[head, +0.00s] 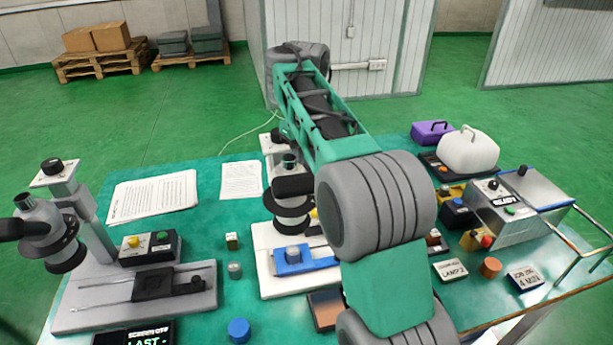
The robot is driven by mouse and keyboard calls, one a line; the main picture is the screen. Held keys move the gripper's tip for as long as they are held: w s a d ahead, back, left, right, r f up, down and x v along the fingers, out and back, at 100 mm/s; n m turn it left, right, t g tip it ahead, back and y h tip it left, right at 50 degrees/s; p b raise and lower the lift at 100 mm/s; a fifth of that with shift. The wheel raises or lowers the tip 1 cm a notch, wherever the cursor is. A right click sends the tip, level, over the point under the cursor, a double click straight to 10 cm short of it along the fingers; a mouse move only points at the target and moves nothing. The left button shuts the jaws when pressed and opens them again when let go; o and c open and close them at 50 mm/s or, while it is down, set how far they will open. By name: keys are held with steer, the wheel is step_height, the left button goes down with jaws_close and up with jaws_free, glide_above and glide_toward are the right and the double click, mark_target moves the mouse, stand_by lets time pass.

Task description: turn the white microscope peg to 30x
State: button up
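The white microscope stands mid-table, partly behind my arm; its white base (268,274) shows, with a blue block carrying a grey round part (293,253) on it. Its dark round head (291,212) is above the base. The top of its column (270,145) shows at the left edge of my arm, with a small dark knob-like part (276,134), which may be the peg. Its setting and any scale marks are unreadable. My arm reaches over the microscope and covers its right side. My gripper is hidden behind my arm, so its fingers and any contact do not show.
A grey microscope (88,305) with a black top knob (52,166) stands at left. Papers (153,194) lie behind. A blue cap (239,329) and grey jar (235,270) stand near the front. Boxes, a white canister (467,150) and a metal unit (505,220) crowd the right.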

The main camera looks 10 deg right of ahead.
steer(key=shift+r, duration=0.1)
jaws_close()
stand_by(1.3)
